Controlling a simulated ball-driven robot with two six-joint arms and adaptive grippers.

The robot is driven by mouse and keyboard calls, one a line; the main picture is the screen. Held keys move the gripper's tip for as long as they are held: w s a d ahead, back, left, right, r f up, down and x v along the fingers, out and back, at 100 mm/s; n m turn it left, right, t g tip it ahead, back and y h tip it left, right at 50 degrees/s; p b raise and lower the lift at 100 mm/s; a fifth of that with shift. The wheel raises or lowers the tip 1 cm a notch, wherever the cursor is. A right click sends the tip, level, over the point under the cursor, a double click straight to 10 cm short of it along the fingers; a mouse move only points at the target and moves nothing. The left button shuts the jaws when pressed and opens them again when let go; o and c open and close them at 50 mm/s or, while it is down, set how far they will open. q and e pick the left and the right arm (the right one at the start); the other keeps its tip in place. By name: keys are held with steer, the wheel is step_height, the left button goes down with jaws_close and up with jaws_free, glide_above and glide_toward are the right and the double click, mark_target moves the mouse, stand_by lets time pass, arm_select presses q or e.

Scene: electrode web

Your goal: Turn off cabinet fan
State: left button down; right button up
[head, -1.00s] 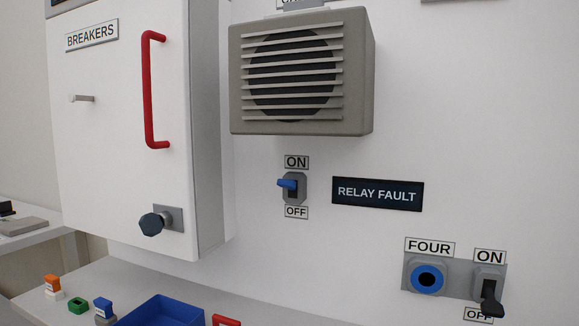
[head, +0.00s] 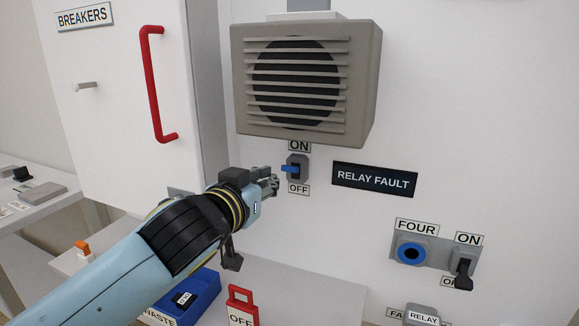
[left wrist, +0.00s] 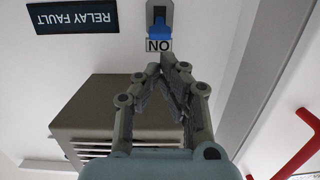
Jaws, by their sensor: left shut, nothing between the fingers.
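The fan (head: 300,85) is a grey-beige box with a slatted grille on the white wall. Below it is a switch plate (head: 298,162) between ON and OFF labels, with a blue lever (head: 289,169) sticking out. In the left wrist view, which is upside down, the blue lever (left wrist: 159,33) lies toward the ON label (left wrist: 159,45). My left gripper (head: 274,182) is shut and empty, just left of and slightly below the lever, apparently apart from it. Its fingertips (left wrist: 160,66) show near the ON label in the wrist view. My right gripper is out of view.
A RELAY FAULT sign (head: 374,179) is right of the switch. A breaker cabinet with a red handle (head: 156,85) stands left. A blue button (head: 411,254) and a black switch (head: 463,273) are lower right.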

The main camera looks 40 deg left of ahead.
mark_target(293, 170)
arm_select(q)
steer(key=shift+w+d+r+t, duration=0.1)
steer(key=shift+w+r+t, duration=0.1)
steer(key=shift+r, duration=0.35)
steer(key=shift+w+d+r+t, duration=0.1)
steer(key=shift+r+t, duration=0.1)
steer(key=shift+r, duration=0.35)
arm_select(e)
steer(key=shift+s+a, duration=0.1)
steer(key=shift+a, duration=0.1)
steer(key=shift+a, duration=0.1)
arm_select(q)
steer(key=p+x, duration=0.1)
steer(key=x, duration=0.9)
steer(key=shift+p, duration=0.3)
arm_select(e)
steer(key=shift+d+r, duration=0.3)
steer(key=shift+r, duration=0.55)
arm_select(q)
steer(key=shift+f, duration=0.1)
